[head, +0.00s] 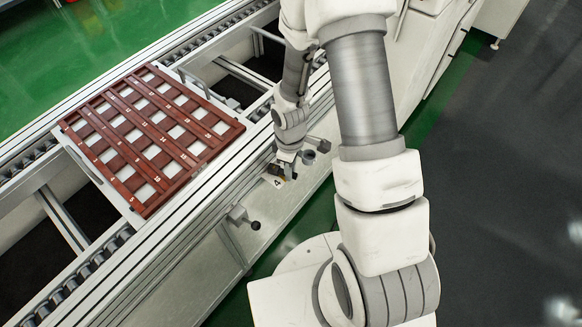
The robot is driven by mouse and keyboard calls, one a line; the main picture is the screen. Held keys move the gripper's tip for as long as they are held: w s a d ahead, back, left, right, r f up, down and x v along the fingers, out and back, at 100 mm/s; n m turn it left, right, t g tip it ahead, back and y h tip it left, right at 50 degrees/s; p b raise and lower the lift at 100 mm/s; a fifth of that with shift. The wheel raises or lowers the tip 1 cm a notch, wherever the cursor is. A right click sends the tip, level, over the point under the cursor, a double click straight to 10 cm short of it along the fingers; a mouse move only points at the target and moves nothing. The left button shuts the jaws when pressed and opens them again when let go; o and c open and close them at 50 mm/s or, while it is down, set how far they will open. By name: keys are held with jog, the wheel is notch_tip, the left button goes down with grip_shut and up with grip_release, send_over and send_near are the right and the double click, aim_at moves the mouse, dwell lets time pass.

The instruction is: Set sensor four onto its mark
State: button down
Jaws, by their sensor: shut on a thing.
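My gripper (284,166) points down at the near side of the conveyor, just above the silver side ledge. It is shut on a small dark thing with a yellowish part, which I take to be sensor four (289,176); my fingers hide much of it. A white mark with a black 4 (276,183) lies on the ledge right by the fingertips, partly covered from this view. I cannot tell whether the sensor touches the ledge or hangs just above it.
A reddish-brown slatted tray (140,200) with numbered cells lies on the conveyor (196,212) to the left. A grey round fitting (309,157) stands close right of my gripper. A bracket with a dark knob (254,225) sticks out lower left.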

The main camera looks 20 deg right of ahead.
jog(key=shift+s+a+m+b, duration=0.25)
jog(key=shift+m, duration=0.6)
jog(key=shift+s+a+m+b, duration=0.2)
jog(key=shift+m+b, duration=0.05)
jog(key=shift+m, duration=0.6)
jog(key=c, duration=0.8)
grip_release()
notch_tip(320, 180, up, 18)
jog(key=p, duration=0.4)
jog(key=shift+f, duration=0.25)
